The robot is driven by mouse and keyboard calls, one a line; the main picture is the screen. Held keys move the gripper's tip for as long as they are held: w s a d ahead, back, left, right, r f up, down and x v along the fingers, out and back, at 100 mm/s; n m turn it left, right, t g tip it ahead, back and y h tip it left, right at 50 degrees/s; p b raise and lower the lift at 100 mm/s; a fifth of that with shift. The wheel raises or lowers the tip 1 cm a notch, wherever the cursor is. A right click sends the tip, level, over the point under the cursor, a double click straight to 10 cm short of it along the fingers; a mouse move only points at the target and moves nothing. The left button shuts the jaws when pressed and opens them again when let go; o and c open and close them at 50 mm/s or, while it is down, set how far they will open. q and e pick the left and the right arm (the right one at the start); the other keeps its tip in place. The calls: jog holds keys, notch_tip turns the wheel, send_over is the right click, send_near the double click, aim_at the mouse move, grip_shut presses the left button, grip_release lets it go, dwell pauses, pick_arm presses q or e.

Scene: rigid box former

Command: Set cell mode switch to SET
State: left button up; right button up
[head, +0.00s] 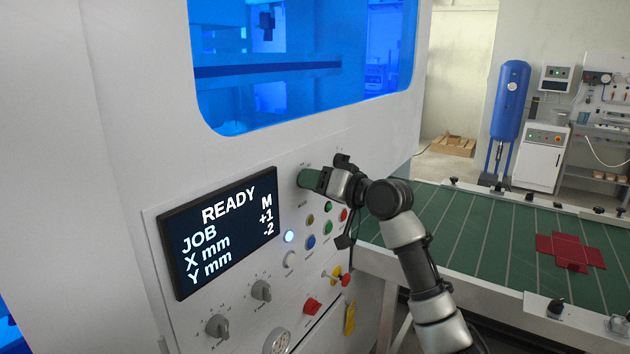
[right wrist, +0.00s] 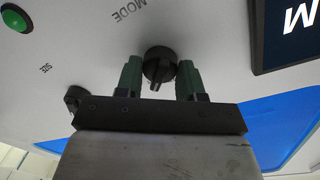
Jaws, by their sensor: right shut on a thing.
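The cell mode switch (right wrist: 160,64) is a black round knob on the grey panel, with the word MODE upside down above it in the right wrist view. A pale mark on the knob faces the bottom of that view. My right gripper (head: 309,179) is at the panel, right of the display's upper corner in the head view. Its green fingers stand on either side of the knob in the right wrist view, and it is shut on it. The gripper hides the knob in the head view. My left gripper is not in view.
Coloured buttons, a grey knob (head: 261,290), a red switch (head: 312,306) and a yellow tag (head: 350,318) sit below the gripper. A green conveyor table (head: 500,235) with a red flat blank (head: 570,251) lies right.

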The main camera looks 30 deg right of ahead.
jog(key=o, duration=0.9)
jog(key=b+v, duration=0.3)
jog(key=v, duration=0.8)
jog(key=shift+w, duration=0.1)
